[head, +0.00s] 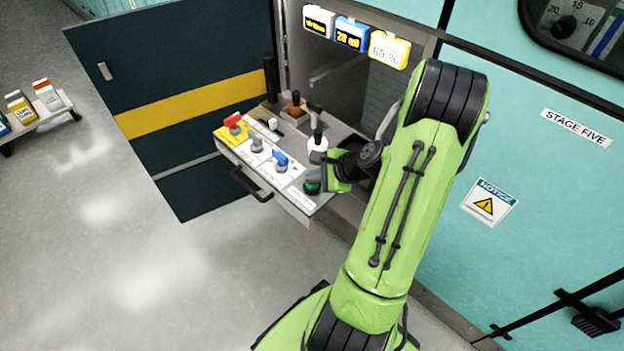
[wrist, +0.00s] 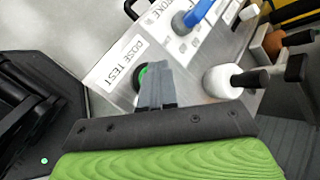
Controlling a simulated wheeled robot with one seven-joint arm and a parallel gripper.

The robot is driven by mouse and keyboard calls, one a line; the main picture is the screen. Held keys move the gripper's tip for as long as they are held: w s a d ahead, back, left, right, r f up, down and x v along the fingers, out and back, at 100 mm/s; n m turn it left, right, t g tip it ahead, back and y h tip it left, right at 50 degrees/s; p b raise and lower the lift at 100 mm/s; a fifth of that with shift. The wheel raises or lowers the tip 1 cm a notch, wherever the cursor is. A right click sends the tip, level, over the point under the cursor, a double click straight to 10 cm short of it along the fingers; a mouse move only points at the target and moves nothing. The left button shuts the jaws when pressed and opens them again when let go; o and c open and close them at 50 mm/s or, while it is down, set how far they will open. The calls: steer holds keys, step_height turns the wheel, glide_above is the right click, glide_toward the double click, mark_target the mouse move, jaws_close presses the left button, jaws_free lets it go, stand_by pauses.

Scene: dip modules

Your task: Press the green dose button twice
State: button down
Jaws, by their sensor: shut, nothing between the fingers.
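The green dose button (head: 311,187) sits at the right front corner of the pulled-out control drawer (head: 295,205). In the wrist view the green button (wrist: 141,76) shows as a rim partly hidden behind my fingers, beside a white label reading "DOSE TEST" (wrist: 128,60). My gripper (head: 325,181) is shut and empty, with its fingertips right at the button. In the wrist view the shut grey fingers (wrist: 153,82) cover much of the button. I cannot tell whether they touch it or whether it is pressed in.
A blue lever (head: 281,160), a grey switch (head: 256,144) and a red knob on yellow (head: 233,120) line the drawer's front. A white-based black-handled lever (head: 317,147) stands close behind my gripper. The open dark door (head: 170,100) is at left.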

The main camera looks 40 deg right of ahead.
mark_target(315, 184)
steer(key=shift+r+p, duration=1)
steer(key=shift+p, duration=0.05)
step_height(315, 184, up, 5)
steer(key=p, duration=0.4)
steer(key=shift+p, duration=0.4)
